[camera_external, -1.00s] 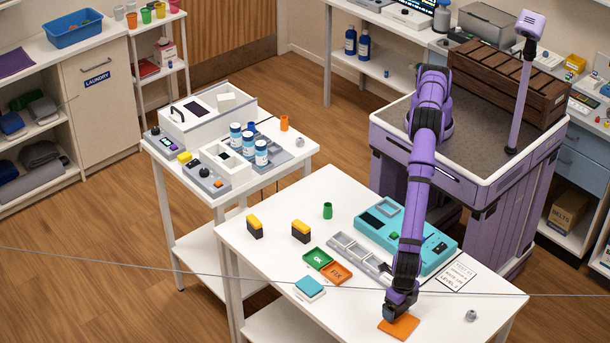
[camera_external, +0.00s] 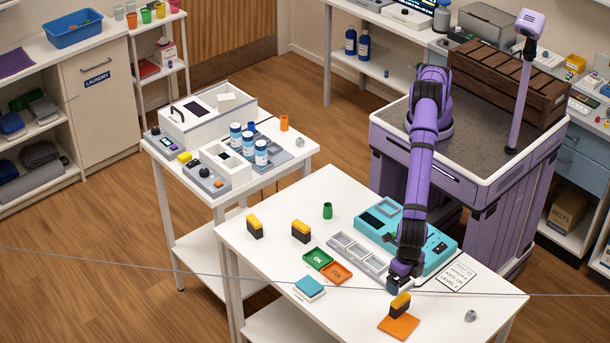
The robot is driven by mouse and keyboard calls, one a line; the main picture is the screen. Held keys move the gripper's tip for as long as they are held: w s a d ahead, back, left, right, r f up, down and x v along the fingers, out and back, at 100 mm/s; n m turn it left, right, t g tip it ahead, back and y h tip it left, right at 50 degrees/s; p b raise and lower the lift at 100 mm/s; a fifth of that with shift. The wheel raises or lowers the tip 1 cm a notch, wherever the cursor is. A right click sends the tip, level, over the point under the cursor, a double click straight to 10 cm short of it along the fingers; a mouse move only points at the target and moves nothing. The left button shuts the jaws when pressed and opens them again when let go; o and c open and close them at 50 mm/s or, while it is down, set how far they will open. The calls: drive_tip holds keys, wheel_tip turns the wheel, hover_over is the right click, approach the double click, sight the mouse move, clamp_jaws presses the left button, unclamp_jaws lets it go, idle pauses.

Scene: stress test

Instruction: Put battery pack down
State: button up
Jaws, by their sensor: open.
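A battery pack (camera_external: 400,305), black with a yellow-orange top, stands upright on the orange square pad (camera_external: 399,327) near the front of the white table. My gripper (camera_external: 397,287) is open and empty, just behind and above this pack. Its fingertips are small and partly hidden by the wrist. Two similar packs stand on the left part of the table: one pack (camera_external: 255,227) near the left edge and another pack (camera_external: 301,232) to its right.
A teal device (camera_external: 440,262) and a grey slotted tray (camera_external: 343,246) lie behind and left of my gripper. Green OK (camera_external: 317,258) and orange FIX (camera_external: 337,272) trays, a teal-topped block (camera_external: 309,287), a green cup (camera_external: 327,211) and a grey knob (camera_external: 471,315) are also on the table (camera_external: 440,312).

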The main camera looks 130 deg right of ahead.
drive_tip(key=shift+r, duration=0.15)
drive_tip(key=s+d+r+m+t, duration=0.1)
drive_tip(key=s+d+r+m, duration=0.2)
drive_tip(key=d+r, duration=0.9)
drive_tip(key=s+d+r+m+t, duration=0.1)
drive_tip(key=s+d+r+m, duration=0.2)
drive_tip(key=d+r, duration=0.9)
drive_tip(key=s+d+r+m, duration=0.25)
drive_tip(key=s+r, duration=0.35)
drive_tip(key=r, duration=0.4)
drive_tip(key=s+d+r+m+t, duration=0.1)
drive_tip(key=s+d+r+m, duration=0.15)
drive_tip(key=s+d, duration=0.45)
drive_tip(key=s+d+r+m+t, duration=0.1)
drive_tip(key=s+d+r+m, duration=0.15)
drive_tip(key=s+d, duration=0.55)
drive_tip(key=s+d+f+m, duration=0.2)
drive_tip(key=s, duration=0.7)
drive_tip(key=s+d+f+m+t, duration=0.1)
drive_tip(key=s+d+f+m, duration=0.1)
drive_tip(key=s, duration=0.8)
drive_tip(key=shift+m, duration=0.25)
